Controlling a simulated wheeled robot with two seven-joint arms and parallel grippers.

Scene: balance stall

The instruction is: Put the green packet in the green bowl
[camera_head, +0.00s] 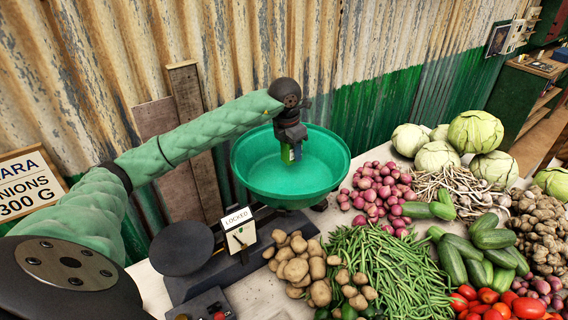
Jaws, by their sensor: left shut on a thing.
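The green packet (286,153) is a small green item with a dark patch, held at the tips of my left gripper (291,146). My left gripper is shut on it and points down from my green-sleeved arm. The green bowl (258,180) is wide and round and sits on the balance at the centre. The fingers hide part of the packet. My right gripper is out of view.
A dark round pan (181,248) and a "LOCKED" sign (237,218) stand in front of the bowl. Potatoes (296,262), green beans (385,270), red onions (378,190) and cucumbers (462,246) crowd the table to the right. A corrugated wall (230,50) rises close behind.

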